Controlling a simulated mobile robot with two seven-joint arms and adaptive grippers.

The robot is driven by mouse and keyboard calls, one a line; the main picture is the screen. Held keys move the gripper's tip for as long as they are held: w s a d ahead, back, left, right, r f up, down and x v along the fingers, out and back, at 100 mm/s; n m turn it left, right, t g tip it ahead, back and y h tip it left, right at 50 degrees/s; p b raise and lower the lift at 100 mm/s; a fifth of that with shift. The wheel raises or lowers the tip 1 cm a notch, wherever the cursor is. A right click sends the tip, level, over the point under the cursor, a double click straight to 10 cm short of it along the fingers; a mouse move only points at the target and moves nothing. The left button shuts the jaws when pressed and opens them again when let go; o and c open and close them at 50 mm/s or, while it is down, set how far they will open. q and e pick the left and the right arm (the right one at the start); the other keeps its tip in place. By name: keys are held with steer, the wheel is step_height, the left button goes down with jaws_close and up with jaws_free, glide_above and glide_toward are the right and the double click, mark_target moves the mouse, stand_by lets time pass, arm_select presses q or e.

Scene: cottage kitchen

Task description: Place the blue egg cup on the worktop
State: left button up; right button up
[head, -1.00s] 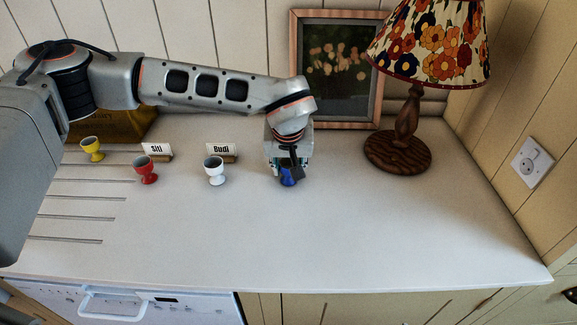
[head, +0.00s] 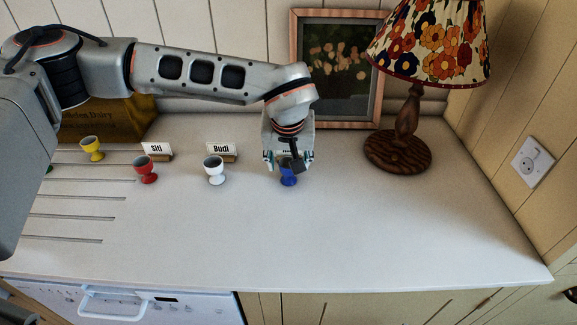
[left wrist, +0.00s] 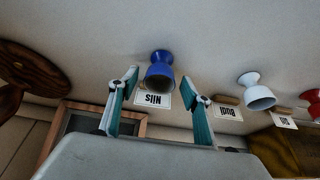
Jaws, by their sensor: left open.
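The blue egg cup (head: 288,176) stands upright on the white worktop (head: 330,235), to the right of the white egg cup. My left gripper (head: 287,163) is above and behind it, covering part of its rim. In the left wrist view the blue egg cup (left wrist: 160,72) is just beyond and between the open fingertips (left wrist: 166,85), and nothing is held. A name card reading "Nils" (left wrist: 152,100) stands by the blue cup there; the arm hides it in the head view. My right gripper is not in view.
White (head: 215,168), red (head: 146,170) and yellow (head: 92,148) egg cups stand to the left, with "Budi" (head: 221,149) and "Siti" (head: 157,149) cards behind. A lamp (head: 398,150) and a framed picture (head: 338,75) stand at the back right. The front worktop is clear.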

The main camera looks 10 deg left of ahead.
arm_select(q)
steer(key=v, duration=0.9)
steer(key=shift+r, duration=0.25)
steer(key=shift+s, duration=0.1)
